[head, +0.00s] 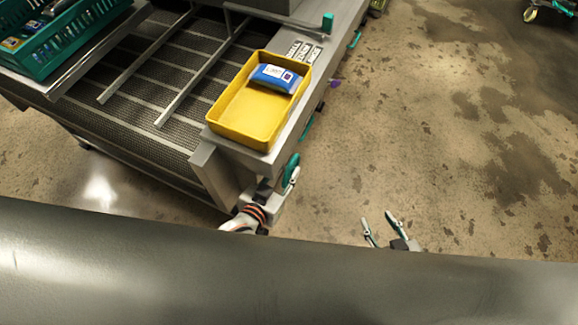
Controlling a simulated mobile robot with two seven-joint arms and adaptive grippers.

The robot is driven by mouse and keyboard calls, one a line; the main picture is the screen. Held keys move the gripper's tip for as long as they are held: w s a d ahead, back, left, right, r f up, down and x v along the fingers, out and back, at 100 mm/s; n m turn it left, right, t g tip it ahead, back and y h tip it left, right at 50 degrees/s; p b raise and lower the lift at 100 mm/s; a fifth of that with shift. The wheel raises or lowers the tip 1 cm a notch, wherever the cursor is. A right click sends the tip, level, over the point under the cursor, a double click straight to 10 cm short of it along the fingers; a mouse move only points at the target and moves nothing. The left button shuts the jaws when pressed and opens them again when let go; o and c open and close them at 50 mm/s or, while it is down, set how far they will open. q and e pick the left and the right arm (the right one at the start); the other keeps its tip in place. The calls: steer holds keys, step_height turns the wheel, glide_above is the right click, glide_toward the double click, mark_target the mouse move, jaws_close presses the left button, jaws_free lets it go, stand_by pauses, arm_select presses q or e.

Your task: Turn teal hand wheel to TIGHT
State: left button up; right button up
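No teal hand wheel can be made out for certain in the head view. A small upright teal handle (328,23) stands at the far end of the grey side rail, near small printed labels (304,51) too small to read. My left gripper (292,171) is low beside the rail's near end, below the yellow tray. Its fingers overlap in this view, so its opening is unclear. My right gripper (377,217) is open and empty over the bare floor, right of the rail.
A yellow tray (231,132) holding a blue packet (273,78) sits on the rail. A teal crate (52,65) with packets is at upper left. Teal parts (308,128) and a purple part (335,84) show along the rail's outer side.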

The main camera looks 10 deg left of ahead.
arm_select(q)
steer(key=v, duration=0.9)
steer(key=shift+s+r, duration=0.25)
steer(key=shift+s, duration=0.05)
